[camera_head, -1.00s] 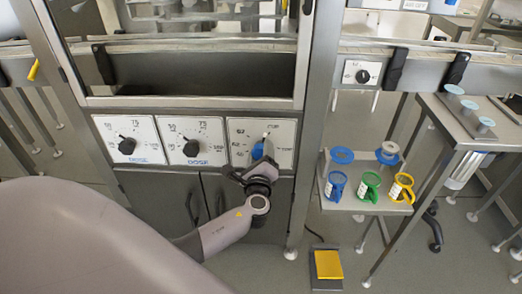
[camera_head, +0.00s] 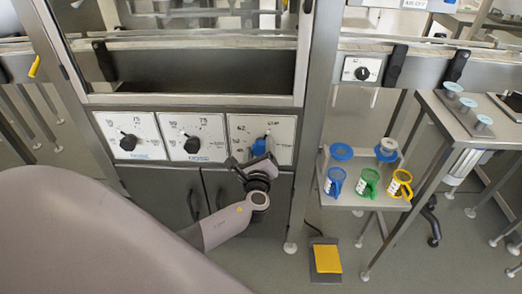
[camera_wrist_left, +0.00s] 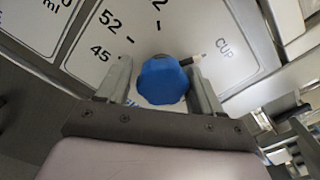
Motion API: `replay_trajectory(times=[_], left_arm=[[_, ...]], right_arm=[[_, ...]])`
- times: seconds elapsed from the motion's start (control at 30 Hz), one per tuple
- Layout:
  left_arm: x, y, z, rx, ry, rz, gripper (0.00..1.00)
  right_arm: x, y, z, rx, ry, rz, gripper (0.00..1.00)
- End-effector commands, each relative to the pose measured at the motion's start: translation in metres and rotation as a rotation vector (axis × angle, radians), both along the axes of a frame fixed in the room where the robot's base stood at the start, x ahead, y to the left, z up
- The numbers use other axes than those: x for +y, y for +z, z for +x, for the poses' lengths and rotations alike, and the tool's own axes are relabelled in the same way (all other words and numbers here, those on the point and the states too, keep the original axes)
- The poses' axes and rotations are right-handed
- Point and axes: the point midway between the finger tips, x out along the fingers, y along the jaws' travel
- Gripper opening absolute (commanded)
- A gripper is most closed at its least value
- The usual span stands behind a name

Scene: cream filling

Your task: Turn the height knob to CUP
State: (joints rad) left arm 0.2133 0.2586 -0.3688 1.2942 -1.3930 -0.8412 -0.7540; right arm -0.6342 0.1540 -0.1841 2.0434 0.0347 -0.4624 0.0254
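The blue height knob (camera_head: 259,147) sits on the rightmost white dial panel of the machine. My left gripper (camera_head: 255,162) is in front of the knob. In the wrist view its two fingers (camera_wrist_left: 163,88) are apart on either side of the knob, with a visible gap on the left; the right finger looks close to it, and I cannot tell if it touches. My right gripper is not in view.
Two black knobs, one left (camera_head: 128,142) and one middle (camera_head: 192,145), sit on neighbouring panels. A small shelf (camera_head: 345,198) at right holds blue, green and yellow cups. A yellow pedal (camera_head: 327,259) is on the floor. A steel post stands just right of the dial panel.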

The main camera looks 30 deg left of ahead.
Motion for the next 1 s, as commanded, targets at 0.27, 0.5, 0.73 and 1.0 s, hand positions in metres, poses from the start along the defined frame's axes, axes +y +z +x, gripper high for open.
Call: replay_trajectory(times=[0.27, 0.5, 0.73, 1.0], left_arm=[[-0.001, 0.001, 0.001, -0.002, -0.004, -0.001, 0.79], [-0.011, 0.0, -0.014, 0.0, -0.007, -0.002, 0.79], [-0.029, 0.0, -0.045, 0.001, -0.005, -0.003, 0.79], [-0.038, 0.001, -0.061, -0.001, -0.002, -0.001, 0.79]], right_arm=[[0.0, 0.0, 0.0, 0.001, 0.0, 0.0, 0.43], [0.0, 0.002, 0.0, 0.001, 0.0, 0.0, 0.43], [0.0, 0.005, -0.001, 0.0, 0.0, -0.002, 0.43], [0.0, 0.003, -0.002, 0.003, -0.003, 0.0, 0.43]])
